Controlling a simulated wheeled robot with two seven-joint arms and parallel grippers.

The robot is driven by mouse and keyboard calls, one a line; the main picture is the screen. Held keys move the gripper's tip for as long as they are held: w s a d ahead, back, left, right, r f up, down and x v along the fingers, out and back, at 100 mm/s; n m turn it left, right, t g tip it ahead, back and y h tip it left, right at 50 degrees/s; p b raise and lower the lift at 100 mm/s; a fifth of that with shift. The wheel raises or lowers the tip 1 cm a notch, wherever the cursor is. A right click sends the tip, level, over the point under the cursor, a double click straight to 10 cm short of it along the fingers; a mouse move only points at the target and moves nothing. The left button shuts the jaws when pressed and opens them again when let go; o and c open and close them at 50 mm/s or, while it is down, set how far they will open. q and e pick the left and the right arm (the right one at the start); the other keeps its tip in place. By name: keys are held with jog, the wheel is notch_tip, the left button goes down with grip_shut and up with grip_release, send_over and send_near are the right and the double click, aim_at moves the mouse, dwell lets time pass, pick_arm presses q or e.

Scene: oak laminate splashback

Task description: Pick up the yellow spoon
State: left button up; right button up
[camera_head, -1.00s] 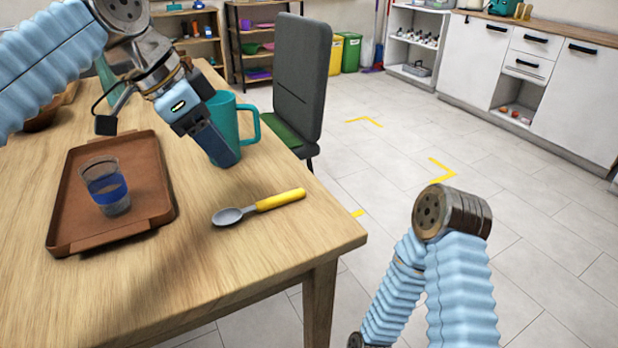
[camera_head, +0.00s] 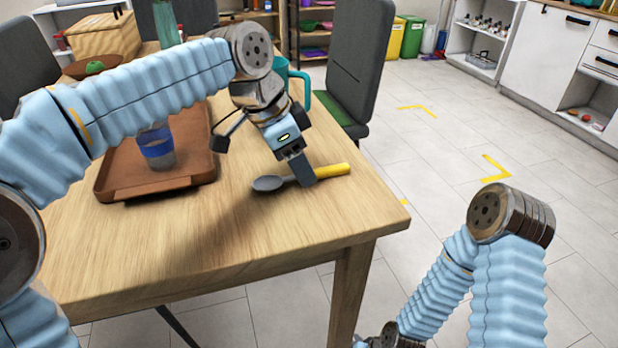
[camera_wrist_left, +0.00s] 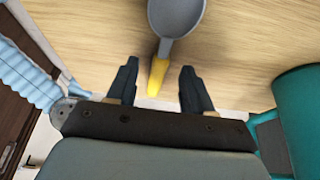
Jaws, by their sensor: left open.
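The spoon with a yellow handle (camera_head: 335,170) lies on the wooden table near its front right corner, its grey bowl pointing left. My left gripper (camera_head: 305,182) is over the spoon, pointing down, and hides part of it where handle and neck meet. In the left wrist view the yellow handle (camera_wrist_left: 158,74) shows between the two spread fingertips (camera_wrist_left: 160,84), with the grey bowl beyond them. The fingers are open and a gap shows on each side of the handle. My right arm shows at the lower right, but its gripper is out of view.
A brown tray (camera_head: 120,188) with a blue-banded glass (camera_head: 158,150) is left of the spoon. A teal mug (camera_head: 303,84) stands behind my left gripper and shows close by in the left wrist view (camera_wrist_left: 300,110). A grey chair (camera_head: 352,65) is at the table's far right side.

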pick_arm(q)
jog(key=shift+d+f, duration=0.2)
jog(key=shift+f, duration=0.3)
grip_shut()
jog(key=shift+r, duration=0.15)
